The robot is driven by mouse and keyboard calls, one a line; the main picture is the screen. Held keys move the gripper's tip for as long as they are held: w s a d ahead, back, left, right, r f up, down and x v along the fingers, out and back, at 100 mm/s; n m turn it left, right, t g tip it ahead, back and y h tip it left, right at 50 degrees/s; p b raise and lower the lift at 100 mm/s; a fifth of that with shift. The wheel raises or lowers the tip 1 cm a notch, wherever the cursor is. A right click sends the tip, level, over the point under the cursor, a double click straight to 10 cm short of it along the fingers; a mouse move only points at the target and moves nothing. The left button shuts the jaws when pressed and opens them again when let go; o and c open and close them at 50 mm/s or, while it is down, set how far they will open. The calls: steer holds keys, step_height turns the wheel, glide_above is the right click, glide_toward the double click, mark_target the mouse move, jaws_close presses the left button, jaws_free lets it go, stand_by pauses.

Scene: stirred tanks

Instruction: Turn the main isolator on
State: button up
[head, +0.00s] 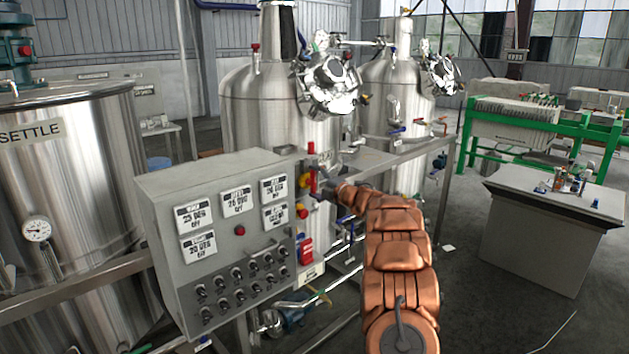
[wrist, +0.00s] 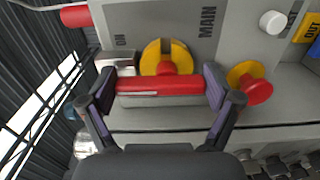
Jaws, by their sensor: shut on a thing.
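The main isolator has a red bar handle (wrist: 165,85) in front of a round yellow plate (wrist: 178,52) on a grey panel marked MAIN and ON. The handle lies across the wrist picture. My gripper (wrist: 161,87) is shut on the handle, one finger at each end. In the head view the isolator's yellow plate (head: 304,181) shows on the narrow right side of the grey control cabinet (head: 170,200). My arm reaches it from the right and partly hides it.
A red mushroom button (wrist: 258,91) on a yellow base sits right of the handle in the wrist view, close to my finger. A white knob (wrist: 272,22) is above it. Steel tanks (head: 250,110) stand behind the cabinet. A grey bench (head: 545,230) stands right, with open floor between.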

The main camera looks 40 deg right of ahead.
steer(key=shift+d, duration=0.1)
steer(key=o, duration=0.9)
steer(key=shift+s, duration=0.15)
steer(key=shift+s, duration=5.95)
